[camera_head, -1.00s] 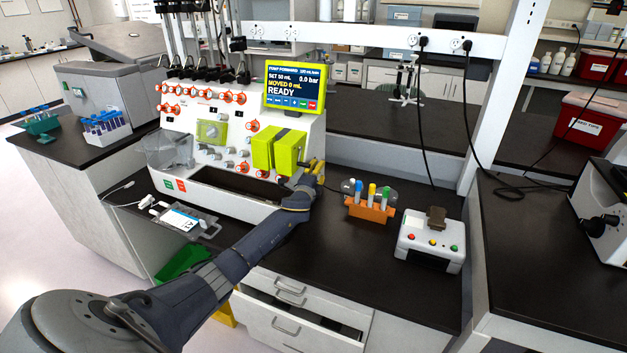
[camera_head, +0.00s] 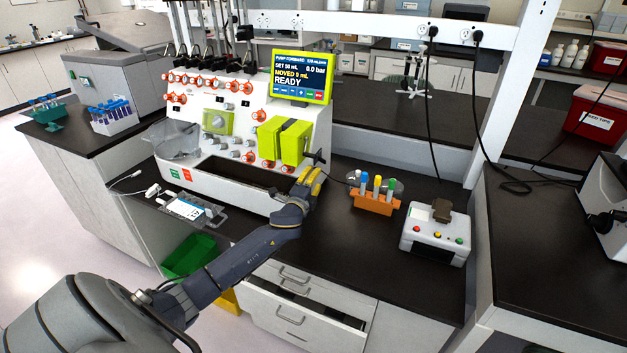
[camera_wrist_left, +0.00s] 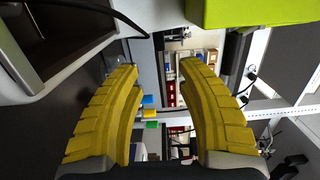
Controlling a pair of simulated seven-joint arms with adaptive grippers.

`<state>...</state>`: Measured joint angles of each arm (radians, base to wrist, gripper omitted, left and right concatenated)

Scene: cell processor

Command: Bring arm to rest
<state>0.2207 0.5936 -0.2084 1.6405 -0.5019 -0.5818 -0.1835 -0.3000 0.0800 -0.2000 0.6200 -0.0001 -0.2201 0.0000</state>
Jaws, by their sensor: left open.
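My left arm comes in from the lower left in the head view. Its yellow-fingered left gripper (camera_head: 311,178) is just in front of the right end of the white cell processor (camera_head: 190,120), near the lime green block (camera_head: 283,140) on its front. In the left wrist view the two yellow fingers (camera_wrist_left: 160,85) are spread apart with nothing held between them. A corner of a lime green part (camera_wrist_left: 255,10) shows at the top there. My right gripper is in no view.
An orange rack (camera_head: 372,203) with coloured-cap tubes stands right of the gripper. A white box with coloured buttons (camera_head: 434,240) is further right. A small tray (camera_head: 190,210) lies at the bench's left. Black counter (camera_head: 330,260) is bare in front. A drawer (camera_head: 310,300) below stands partly open.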

